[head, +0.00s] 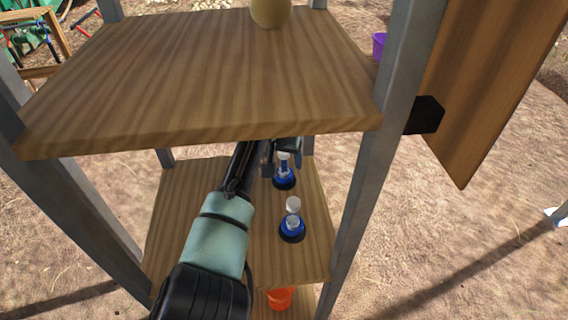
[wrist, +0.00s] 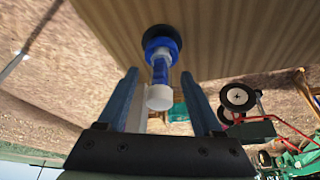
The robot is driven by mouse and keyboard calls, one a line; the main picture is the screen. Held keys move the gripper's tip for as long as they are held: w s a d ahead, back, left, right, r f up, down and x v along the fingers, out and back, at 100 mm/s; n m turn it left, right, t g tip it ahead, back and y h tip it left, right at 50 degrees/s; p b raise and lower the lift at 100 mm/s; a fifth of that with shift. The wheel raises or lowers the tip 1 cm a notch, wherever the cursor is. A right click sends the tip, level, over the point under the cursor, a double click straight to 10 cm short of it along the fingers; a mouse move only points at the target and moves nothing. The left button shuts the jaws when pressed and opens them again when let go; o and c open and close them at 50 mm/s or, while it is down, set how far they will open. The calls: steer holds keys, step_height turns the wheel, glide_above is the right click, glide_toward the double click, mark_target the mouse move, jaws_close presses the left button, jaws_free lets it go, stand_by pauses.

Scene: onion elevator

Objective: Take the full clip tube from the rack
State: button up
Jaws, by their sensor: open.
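A clip tube (head: 284,169) with a blue base stands upright on the rack's middle shelf (head: 190,185), under the upper shelf. In the wrist view the tube (wrist: 160,72) shows a white cap, blue contents and a blue collar on a dark round foot. A second tube (head: 292,224) with a white top and blue base stands on the same shelf, closer to the head camera; its contents are unclear. My gripper (head: 279,152) is at the farther tube. In the wrist view my gripper (wrist: 158,80) is open, its two blue fingers on either side of that tube, with gaps showing.
The upper shelf (head: 200,75) lies close above my arm and carries a yellowish object (head: 270,12). Grey metal posts (head: 375,160) frame the rack. An orange object (head: 280,297) is below the middle shelf. A wooden panel (head: 495,80) stands at right.

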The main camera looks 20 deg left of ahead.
steer(key=shift+c, duration=0.2)
jaws_close()
steer(key=shift+r, duration=0.15)
